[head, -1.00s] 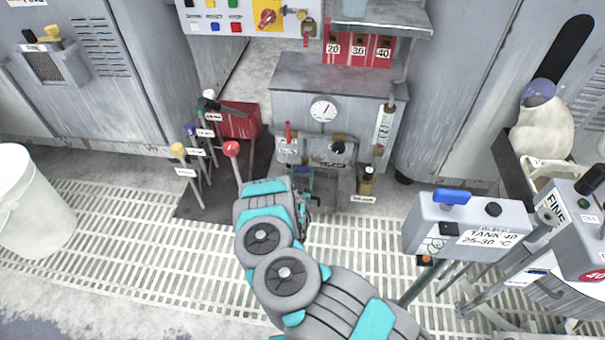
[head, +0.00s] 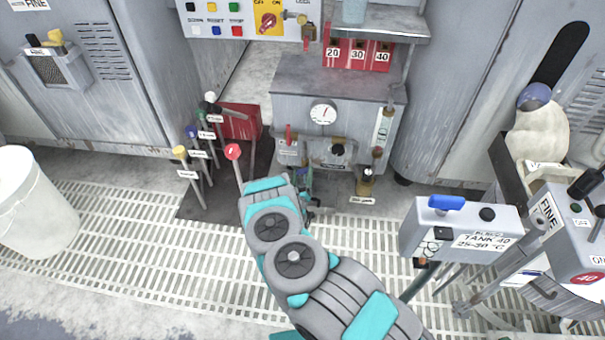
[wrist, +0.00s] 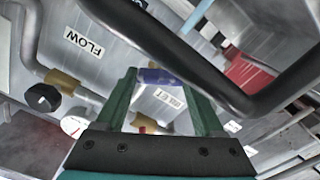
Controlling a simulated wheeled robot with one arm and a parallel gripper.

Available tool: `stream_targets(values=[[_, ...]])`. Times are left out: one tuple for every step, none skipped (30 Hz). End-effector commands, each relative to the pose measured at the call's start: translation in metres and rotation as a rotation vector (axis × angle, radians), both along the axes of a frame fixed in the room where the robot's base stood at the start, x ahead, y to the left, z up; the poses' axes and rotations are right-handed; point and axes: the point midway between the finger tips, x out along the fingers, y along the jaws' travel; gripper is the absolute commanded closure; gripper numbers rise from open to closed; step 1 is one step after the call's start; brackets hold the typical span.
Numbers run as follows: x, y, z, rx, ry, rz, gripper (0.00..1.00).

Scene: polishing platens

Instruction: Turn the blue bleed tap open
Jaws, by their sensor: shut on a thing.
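In the wrist view, a blue tap handle (wrist: 158,76) lies between the tips of the two green fingers of my gripper (wrist: 162,88). The gripper is shut on it. A white label (wrist: 170,97) sits just below it, too blurred to read surely. In the head view, my gripper (head: 304,184) is low in front of the grey machine with the round gauge (head: 323,113). My arm hides most of the fingers and the tap there. How far the tap is turned cannot be told.
A thick black bar (wrist: 180,60) crosses close above the fingers in the wrist view. A black knob (wrist: 43,97) and pipes are at its left. In the head view, a red-knobbed lever (head: 233,152) stands left of my wrist, and a tank box (head: 462,228) with a blue handle stands right.

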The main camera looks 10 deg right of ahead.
Motion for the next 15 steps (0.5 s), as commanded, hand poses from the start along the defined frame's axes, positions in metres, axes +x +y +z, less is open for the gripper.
stream_targets(values=[[0.0006, 0.0004, 0.0021, -0.031, 0.008, 0.001, 0.86], [0.0006, 0.0007, 0.0020, -0.051, 0.014, 0.002, 0.86], [0.0007, 0.0008, 0.0019, -0.077, 0.023, 0.002, 0.86], [0.0007, 0.0007, 0.0017, -0.095, 0.029, 0.002, 0.86], [0.0006, 0.0007, 0.0016, -0.111, 0.033, 0.002, 0.86], [0.0007, 0.0005, 0.0015, -0.133, 0.041, 0.002, 0.86], [0.0007, 0.0004, 0.0014, -0.147, 0.045, 0.002, 0.86], [0.0005, 0.0004, 0.0013, -0.162, 0.050, 0.002, 0.86], [0.0006, 0.0004, 0.0012, -0.178, 0.055, 0.002, 0.86], [0.0005, 0.0006, 0.0010, -0.189, 0.059, 0.002, 0.86], [0.0004, 0.0007, 0.0009, -0.199, 0.062, 0.002, 0.86], [0.0005, 0.0008, 0.0007, -0.211, 0.066, 0.002, 0.86], [0.0005, 0.0009, 0.0007, -0.219, 0.068, 0.002, 0.86], [0.0005, 0.0010, 0.0006, -0.224, 0.070, 0.002, 0.86], [0.0004, 0.0010, 0.0005, -0.232, 0.073, 0.002, 0.86]])
